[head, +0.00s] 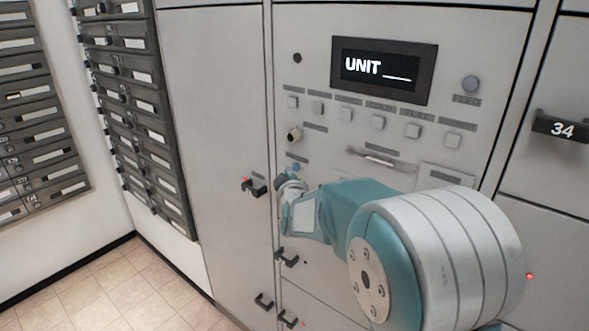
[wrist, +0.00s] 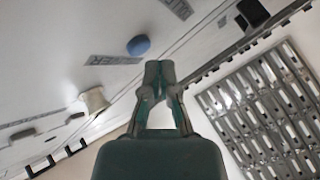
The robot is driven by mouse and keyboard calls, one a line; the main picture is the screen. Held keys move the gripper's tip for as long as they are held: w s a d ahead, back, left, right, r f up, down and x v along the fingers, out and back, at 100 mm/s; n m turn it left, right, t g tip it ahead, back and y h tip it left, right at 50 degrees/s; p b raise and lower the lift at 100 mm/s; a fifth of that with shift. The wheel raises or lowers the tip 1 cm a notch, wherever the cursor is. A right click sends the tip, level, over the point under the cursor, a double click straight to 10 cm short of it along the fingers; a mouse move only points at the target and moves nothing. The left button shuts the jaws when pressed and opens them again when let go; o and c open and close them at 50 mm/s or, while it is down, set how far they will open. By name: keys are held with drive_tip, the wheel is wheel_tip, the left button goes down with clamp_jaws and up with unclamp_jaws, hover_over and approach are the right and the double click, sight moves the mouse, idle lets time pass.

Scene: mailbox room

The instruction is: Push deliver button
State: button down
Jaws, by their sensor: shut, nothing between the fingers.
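A small blue button (head: 296,168) sits low on the left of the grey panel, under a knob. A blue button (wrist: 138,45) also shows in the wrist view, just beyond and left of my fingertips, with a label strip beside it. Another round grey-blue button (head: 470,84) is at the panel's upper right.
A display (head: 384,69) reads "UNIT ___" above a row of several square buttons. A knob (head: 294,133) protrudes above the low blue button. Locker handles (head: 254,187) stick out nearby. Dark mailboxes (head: 130,90) line the left wall; the tiled floor (head: 110,290) is clear.

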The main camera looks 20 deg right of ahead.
drive_tip(key=s+a, duration=0.1)
drive_tip(key=a, duration=0.1)
drive_tip(key=s+a, duration=0.2)
idle(0.7)
